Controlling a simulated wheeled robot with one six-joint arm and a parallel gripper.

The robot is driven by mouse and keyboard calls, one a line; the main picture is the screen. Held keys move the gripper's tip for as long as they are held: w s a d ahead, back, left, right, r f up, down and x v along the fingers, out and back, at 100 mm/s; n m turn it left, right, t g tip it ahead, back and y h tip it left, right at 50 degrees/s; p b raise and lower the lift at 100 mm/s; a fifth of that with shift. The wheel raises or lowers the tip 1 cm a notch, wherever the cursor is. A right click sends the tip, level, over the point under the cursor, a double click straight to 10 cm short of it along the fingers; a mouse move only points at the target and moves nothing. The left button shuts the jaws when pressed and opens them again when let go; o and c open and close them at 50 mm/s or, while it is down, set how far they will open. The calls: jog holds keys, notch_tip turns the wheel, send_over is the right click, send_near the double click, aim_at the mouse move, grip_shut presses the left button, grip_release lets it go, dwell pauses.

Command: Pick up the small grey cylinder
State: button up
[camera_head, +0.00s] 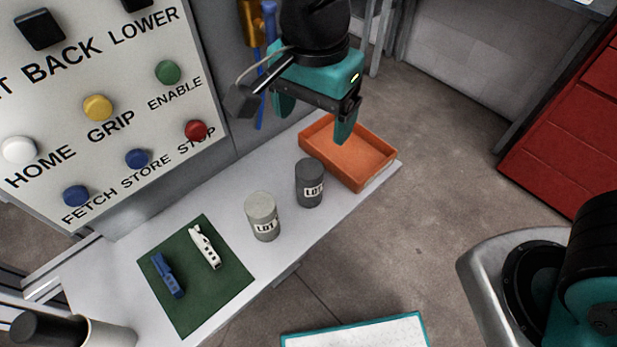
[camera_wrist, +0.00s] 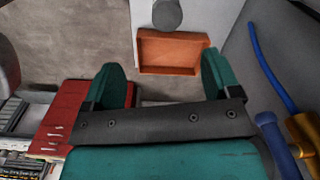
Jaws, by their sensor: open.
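Two grey cylinders labelled "LOT" stand upright on the white bench in the head view: a light grey one (camera_head: 262,217) and a darker grey one (camera_head: 309,184) to its right, nearer the orange tray. They look similar in size. My gripper (camera_head: 315,122) is open and empty, raised above the bench near the tray and clear of both cylinders. In the wrist view my gripper (camera_wrist: 162,72) has its fingers spread wide. A grey cylinder (camera_wrist: 167,15) shows beyond them at the top edge, partly cut off.
The orange tray (camera_head: 387,165) looks empty at the bench's right end. A green mat (camera_head: 200,302) holds a blue clip (camera_head: 167,275) and a white clip (camera_head: 204,247). A button panel (camera_head: 110,135) rises behind the bench. A red drawer cabinet (camera_head: 570,140) stands at right.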

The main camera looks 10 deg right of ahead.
aim_at(311, 174)
notch_tip(311, 174, down, 12)
jog(key=shift+a+r+p, duration=0.1)
jog(key=shift+p, duration=0.2)
jog(key=shift+w+a+f+p, duration=0.1)
jog(key=shift+w+f+p, duration=0.05)
jog(key=shift+f, duration=0.75)
jog(key=shift+w+d+f+p, duration=0.1)
jog(key=shift+w+f+p, duration=0.1)
jog(key=shift+f, duration=0.75)
jog(key=shift+w+a+f+p, duration=0.1)
jog(key=shift+w+f+p, duration=0.05)
jog(key=shift+f, duration=0.75)
jog(key=shift+c, duration=0.3)
jog(key=c, duration=1.2)
jog(key=shift+c, duration=0.2)
jog(key=shift+r, duration=0.15)
notch_tip(311, 174, up, 20)
jog(key=shift+b, duration=0.4)
